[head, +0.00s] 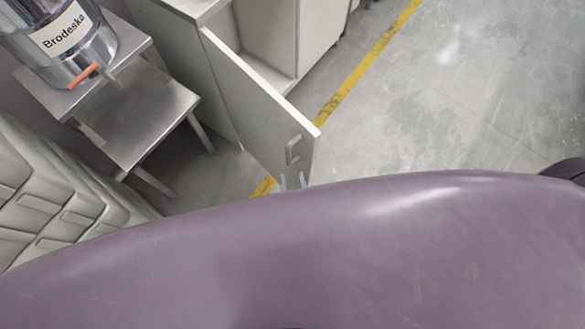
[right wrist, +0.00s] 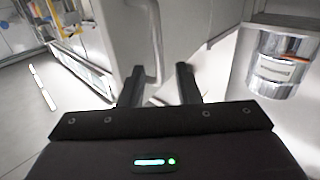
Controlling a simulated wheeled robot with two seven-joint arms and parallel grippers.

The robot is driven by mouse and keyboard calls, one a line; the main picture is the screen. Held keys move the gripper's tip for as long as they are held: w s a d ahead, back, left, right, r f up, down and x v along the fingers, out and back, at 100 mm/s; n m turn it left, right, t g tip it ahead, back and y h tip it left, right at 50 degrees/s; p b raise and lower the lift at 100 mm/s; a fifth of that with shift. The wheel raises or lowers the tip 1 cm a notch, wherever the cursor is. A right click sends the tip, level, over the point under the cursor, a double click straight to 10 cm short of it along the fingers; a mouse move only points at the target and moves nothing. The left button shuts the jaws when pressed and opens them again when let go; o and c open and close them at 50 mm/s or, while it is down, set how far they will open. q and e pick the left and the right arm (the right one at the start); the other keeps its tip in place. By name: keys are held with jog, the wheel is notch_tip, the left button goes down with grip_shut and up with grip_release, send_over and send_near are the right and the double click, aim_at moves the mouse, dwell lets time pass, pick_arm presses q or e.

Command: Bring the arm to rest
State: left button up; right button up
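My right gripper (head: 292,182) shows only as two small fingertips just above the large purple surface, by the lower edge of an open cabinet door (head: 258,105). My left gripper is in neither view. The purple surface, part of my own body, hides most of the right arm.
Light drawers or bins (head: 50,195) are at the left. The cabinet (head: 265,35) stands open. The grey floor (head: 450,110) at the right is clear, with a yellow line.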

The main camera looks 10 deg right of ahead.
dwell(0.3)
jog(key=s+d+f+n+g+y, duration=0.15)
jog(key=f+g, duration=0.25)
jog(key=f, duration=0.7)
jog(key=s+d+f+n+g+y, duration=0.1)
jog(key=s+d+f+g, duration=0.2)
jog(key=f, duration=0.7)
jog(key=s+d+f+g+h+p, duration=0.1)
jog(key=s+d+f+g+h, duration=0.1)
jog(key=s+d+f+g, duration=0.8)
jog(key=s+d+f, duration=0.3)
jog(key=s+f, duration=0.1)
jog(key=shift+s+f, duration=0.4)
jog(key=shift+a+n, duration=0.1)
jog(key=shift+n, duration=0.15)
